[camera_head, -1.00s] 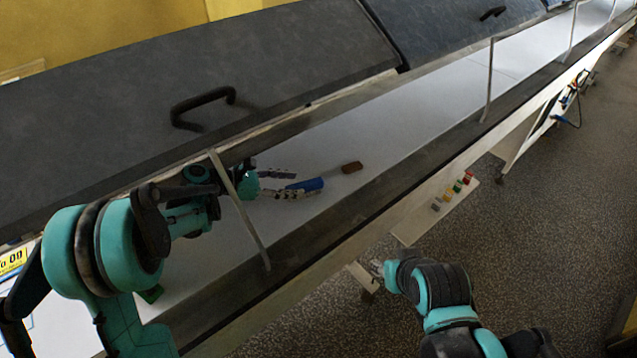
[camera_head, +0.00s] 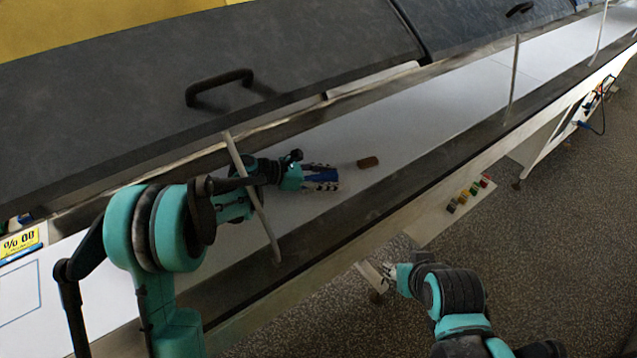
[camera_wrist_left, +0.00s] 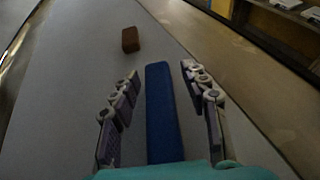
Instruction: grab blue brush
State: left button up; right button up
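The blue brush (camera_head: 322,175) lies on the white conveyor surface (camera_head: 400,135). In the left wrist view the blue brush (camera_wrist_left: 161,115) is a long blue block running lengthwise between the fingers.
A brown block (camera_head: 368,162) lies on the conveyor just beyond the brush, and also shows in the left wrist view (camera_wrist_left: 130,39). A dark hinged cover with a handle (camera_head: 219,86) rises behind. The conveyor farther right is clear.

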pick_arm(q)
grip_shut()
jog(key=shift+r, duration=0.15)
